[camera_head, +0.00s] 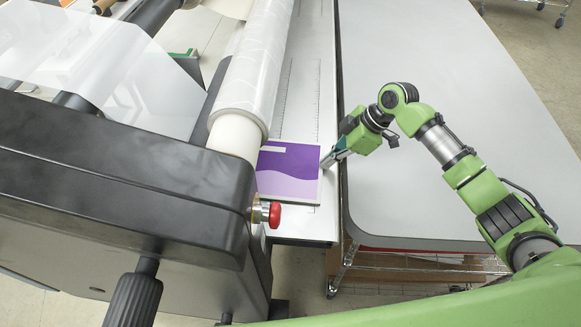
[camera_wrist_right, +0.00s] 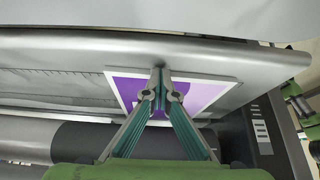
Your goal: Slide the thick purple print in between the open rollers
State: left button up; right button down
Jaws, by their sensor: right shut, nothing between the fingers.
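The purple print (camera_head: 287,188), with a white border and a lighter purple wave, lies flat on the laminator's feed table (camera_head: 312,90). Its left edge reaches the white roller (camera_head: 236,136), where the wrapped roll hides whatever is beyond; I cannot tell whether it is between the rollers. My right gripper (camera_head: 328,160) is shut and empty at the print's right edge, touching or very close. In the right wrist view the shut fingertips (camera_wrist_right: 161,82) overlap the purple print (camera_wrist_right: 200,95). My left gripper is not in view.
The black laminator end housing (camera_head: 120,170) with a red knob (camera_head: 274,214) stands left of the print. A large grey table (camera_head: 440,80) lies to the right, with clear room on top. A clear film sheet (camera_head: 70,45) is at upper left.

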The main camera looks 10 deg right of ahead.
jog(key=shift+w+a+f, duration=0.1)
jog(key=shift+a+f, duration=0.1)
jog(key=shift+a, duration=1.1)
jog(key=shift+d+r+p, duration=0.1)
jog(key=shift+d+p, duration=0.3)
jog(key=shift+d, duration=0.2)
dwell(0.8)
jog(key=p+v, duration=0.3)
jog(key=v, duration=0.1)
jog(key=a+p+v, duration=0.1)
jog(key=p+v, duration=0.1)
jog(key=shift+w+r+p, duration=0.15)
jog(key=shift+r+p, duration=0.2)
jog(key=shift+r, duration=0.1)
jog(key=shift+d, duration=0.1)
jog(key=shift+f, duration=0.1)
